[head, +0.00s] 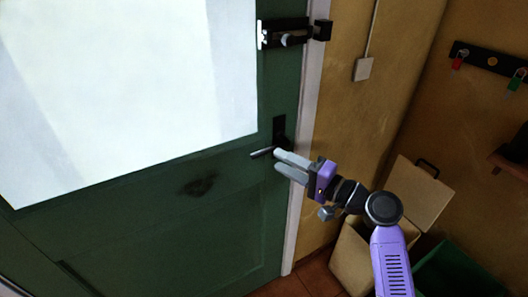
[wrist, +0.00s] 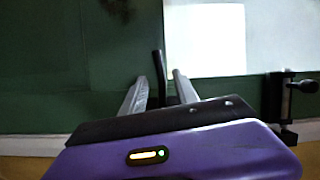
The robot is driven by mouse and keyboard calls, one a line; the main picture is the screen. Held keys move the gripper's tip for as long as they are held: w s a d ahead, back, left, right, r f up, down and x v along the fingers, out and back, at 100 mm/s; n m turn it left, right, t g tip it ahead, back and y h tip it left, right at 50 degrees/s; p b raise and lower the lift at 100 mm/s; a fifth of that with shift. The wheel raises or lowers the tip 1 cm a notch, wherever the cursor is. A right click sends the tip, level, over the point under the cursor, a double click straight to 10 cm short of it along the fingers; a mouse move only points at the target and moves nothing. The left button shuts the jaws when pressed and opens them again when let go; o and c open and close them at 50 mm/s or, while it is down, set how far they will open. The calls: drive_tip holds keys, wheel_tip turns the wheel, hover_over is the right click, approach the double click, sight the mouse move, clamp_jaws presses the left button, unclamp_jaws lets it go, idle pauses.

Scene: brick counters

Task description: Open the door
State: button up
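The green door (head: 130,215) has a large white pane and stands against its pale frame, seemingly closed. Its dark lever handle (head: 262,153) sticks out to the left from a black plate (head: 279,128) near the door's right edge. My gripper (head: 277,160) is at the handle, its grey fingers pointing left at the door. In the wrist view, the handle (wrist: 158,68) shows between the two fingertips (wrist: 160,76), with a visible gap on each side. My gripper is open. Whether a finger touches the handle cannot be told.
A black slide latch (head: 287,33) sits higher on the door edge; it also shows in the wrist view (wrist: 280,97). An open cardboard box (head: 355,262) and a green crate (head: 450,272) stand right of the door. A key rack (head: 492,60) hangs on the wall.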

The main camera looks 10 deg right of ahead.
sight(264, 150)
drive_tip(key=x, duration=0.6)
drive_tip(key=shift+w+a+p, duration=0.25)
drive_tip(key=shift+a+p, duration=0.05)
drive_tip(key=shift+p, duration=0.1)
drive_tip(key=shift+c, duration=0.5)
clamp_jaws()
idle(0.6)
